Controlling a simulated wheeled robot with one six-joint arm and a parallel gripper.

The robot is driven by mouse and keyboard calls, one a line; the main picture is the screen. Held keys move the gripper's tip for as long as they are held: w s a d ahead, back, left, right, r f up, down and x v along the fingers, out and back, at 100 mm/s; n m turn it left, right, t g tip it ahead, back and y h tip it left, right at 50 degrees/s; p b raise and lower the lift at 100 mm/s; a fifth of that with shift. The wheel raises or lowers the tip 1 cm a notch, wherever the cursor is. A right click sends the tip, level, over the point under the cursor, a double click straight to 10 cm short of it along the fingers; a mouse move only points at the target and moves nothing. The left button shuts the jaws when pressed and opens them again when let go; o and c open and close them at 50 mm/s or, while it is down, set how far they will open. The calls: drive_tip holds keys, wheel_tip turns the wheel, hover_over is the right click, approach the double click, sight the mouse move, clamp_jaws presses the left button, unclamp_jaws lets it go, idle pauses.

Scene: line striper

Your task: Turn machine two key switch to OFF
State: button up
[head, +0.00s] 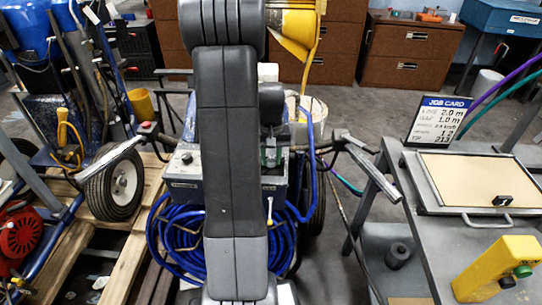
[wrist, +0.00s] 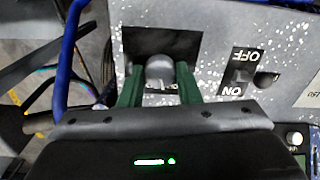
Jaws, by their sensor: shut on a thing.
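In the wrist view, my gripper (wrist: 158,78) has its two green fingers on either side of a dark rounded knob (wrist: 159,66) and is shut on it. The knob sits on a dark plate (wrist: 135,40) on a grey, white-speckled panel. Pale marking under the knob is mostly hidden, so I cannot read its setting. To the right is a separate switch (wrist: 266,79) with OFF and ON lettering, upside down in this view; the gripper is apart from it.
A coiled blue hose (head: 175,240) hangs below the box. A grey bench (head: 430,240) with a job card (head: 440,122) and a yellow device (head: 495,270) stands at right. Another wheeled machine (head: 113,187) and wooden pallets (head: 130,255) are at left.

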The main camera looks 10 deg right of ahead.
sight(271, 160)
drive_tip(key=shift+n, duration=1.2)
drive_tip(key=o, duration=1)
drive_tip(key=shift+c, duration=0.2)
wheel_tip(271, 160, up, 14)
drive_tip(key=p, duration=0.1)
drive_tip(key=shift+f, duration=0.1)
wheel_tip(271, 160, down, 14)
drive_tip(key=shift+r+b, duration=0.1)
drive_tip(key=shift+b, duration=0.3)
